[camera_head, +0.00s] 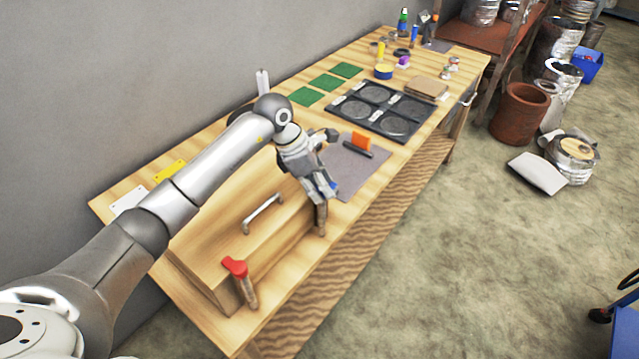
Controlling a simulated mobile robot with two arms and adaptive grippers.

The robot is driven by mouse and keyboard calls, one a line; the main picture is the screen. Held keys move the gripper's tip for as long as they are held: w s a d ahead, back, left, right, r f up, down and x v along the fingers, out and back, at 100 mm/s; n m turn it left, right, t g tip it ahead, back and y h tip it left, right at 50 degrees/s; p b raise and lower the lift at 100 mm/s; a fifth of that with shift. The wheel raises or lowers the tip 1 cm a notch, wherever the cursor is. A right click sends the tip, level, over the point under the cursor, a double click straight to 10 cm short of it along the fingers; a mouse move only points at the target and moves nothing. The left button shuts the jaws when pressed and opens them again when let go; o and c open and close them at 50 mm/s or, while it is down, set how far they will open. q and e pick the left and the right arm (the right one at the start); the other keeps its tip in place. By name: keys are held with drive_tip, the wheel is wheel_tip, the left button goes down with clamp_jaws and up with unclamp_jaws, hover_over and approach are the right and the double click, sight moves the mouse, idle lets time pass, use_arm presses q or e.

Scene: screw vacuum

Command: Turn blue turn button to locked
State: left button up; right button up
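A wooden box (237,213) with a metal handle (263,213) on its face stands at the near end of the workbench. A red turn button (236,266) sits on a wooden post at its near left corner. My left gripper (322,190) points down at the top of a second wooden post (321,220) at the box's right corner. A small bit of blue, probably the blue turn button (331,186), shows at the fingertips. The gripper mostly hides it, so its angle and the finger gap cannot be told. My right gripper is not in view.
The workbench (413,160) runs to the back right. Beyond the box lie a grey mat (347,176) with an orange piece (361,141), a black tray (380,110) with round recesses and green squares (327,82).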

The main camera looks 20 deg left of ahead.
use_arm(q)
drive_tip(key=c, duration=0.5)
drive_tip(key=shift+n, duration=0.3)
drive_tip(key=shift+n+t+b, duration=0.4)
drive_tip(key=shift+n+b, duration=0.25)
drive_tip(key=shift+n, duration=0.25)
drive_tip(key=n+y+b, duration=0.1)
drive_tip(key=n, duration=0.2)
drive_tip(key=n+t+y+b, duration=0.1)
drive_tip(key=n+b, duration=0.1)
drive_tip(key=n, duration=0.1)
drive_tip(key=shift+s+d+f+t+b, duration=0.1)
drive_tip(key=shift+d+t+b, duration=0.05)
drive_tip(key=shift+t+b, duration=0.15)
drive_tip(key=n+y+b, duration=0.2)
drive_tip(key=n+b, duration=0.1)
drive_tip(key=n, duration=0.2)
drive_tip(key=shift+d+n+b, duration=0.15)
drive_tip(key=shift+n+b, duration=0.15)
drive_tip(key=shift+b, duration=0.05)
drive_tip(key=shift+n+y+b, duration=0.9)
drive_tip(key=shift+n+b, duration=0.3)
drive_tip(key=shift+n, duration=0.7)
